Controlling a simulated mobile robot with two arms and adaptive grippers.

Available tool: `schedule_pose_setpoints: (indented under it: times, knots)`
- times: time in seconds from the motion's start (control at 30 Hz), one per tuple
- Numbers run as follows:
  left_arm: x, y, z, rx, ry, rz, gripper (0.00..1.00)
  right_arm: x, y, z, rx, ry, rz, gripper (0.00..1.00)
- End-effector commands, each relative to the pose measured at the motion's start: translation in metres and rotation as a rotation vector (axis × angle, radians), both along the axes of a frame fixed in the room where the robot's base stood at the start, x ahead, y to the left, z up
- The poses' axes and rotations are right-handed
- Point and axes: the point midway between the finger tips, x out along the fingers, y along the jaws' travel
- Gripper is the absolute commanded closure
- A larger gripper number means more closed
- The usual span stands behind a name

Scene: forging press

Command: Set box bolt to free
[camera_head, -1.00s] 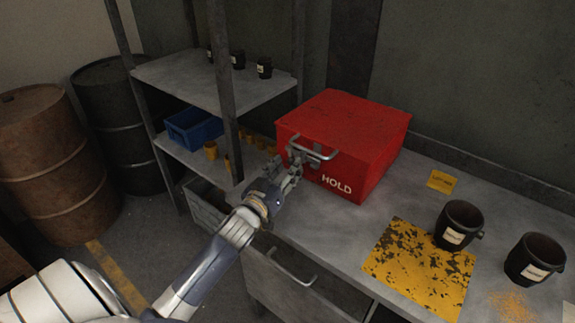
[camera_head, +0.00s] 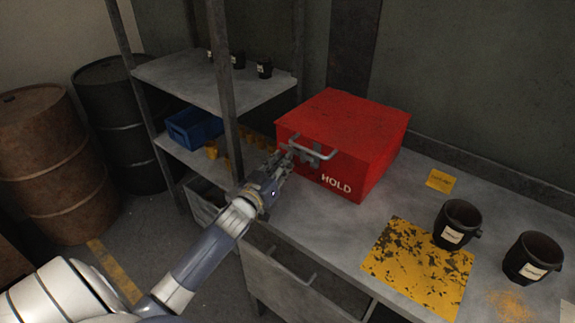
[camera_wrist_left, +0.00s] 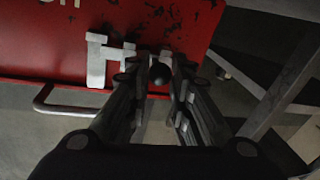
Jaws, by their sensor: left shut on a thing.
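A red box (camera_head: 350,135) marked HOLD stands on the grey bench against the wall. Its front carries a grey bar handle (camera_head: 325,155) and a small metal bolt (camera_wrist_left: 100,60). In the left wrist view, a round dark knob (camera_wrist_left: 160,73) at the end of the bolt sits between the fingertips. My left gripper (camera_head: 284,157) is at the left end of the bolt and is shut on the knob. It also shows in the left wrist view (camera_wrist_left: 160,88). The fingers partly hide the bolt in the head view. My right gripper is in neither view.
Dark cups (camera_head: 459,225) stand on the bench (camera_head: 340,225) at the right, near a worn yellow mat (camera_head: 415,265) and a yellow label (camera_head: 441,181). A shelf rack (camera_head: 215,80) with a blue bin (camera_head: 194,128) is to the left. Barrels (camera_head: 50,160) stand farther left.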

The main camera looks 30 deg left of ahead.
Motion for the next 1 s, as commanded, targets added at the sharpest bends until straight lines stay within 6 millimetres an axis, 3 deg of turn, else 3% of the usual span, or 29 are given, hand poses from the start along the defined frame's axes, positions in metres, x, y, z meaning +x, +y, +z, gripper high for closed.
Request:
schedule_pose_setpoints:
  times: [0.1,0.37,0.4,0.5,0.83,1.0]
  knots:
    - [0.001,0.015,0.002,0.003,-0.001,0.004,1.00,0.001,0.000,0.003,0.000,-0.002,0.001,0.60]
    - [0.001,0.018,0.002,0.001,-0.002,0.006,1.00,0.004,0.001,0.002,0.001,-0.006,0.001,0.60]
    - [0.001,0.018,0.002,0.001,-0.002,0.008,0.78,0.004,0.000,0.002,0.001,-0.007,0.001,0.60]
    - [0.001,0.018,0.002,0.001,-0.003,0.007,0.59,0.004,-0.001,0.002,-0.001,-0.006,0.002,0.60]
    - [0.000,0.016,0.001,0.000,-0.002,0.004,0.59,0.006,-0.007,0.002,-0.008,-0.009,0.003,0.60]
    - [-0.011,0.014,0.000,-0.001,-0.001,0.003,0.59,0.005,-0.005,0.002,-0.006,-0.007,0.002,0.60]
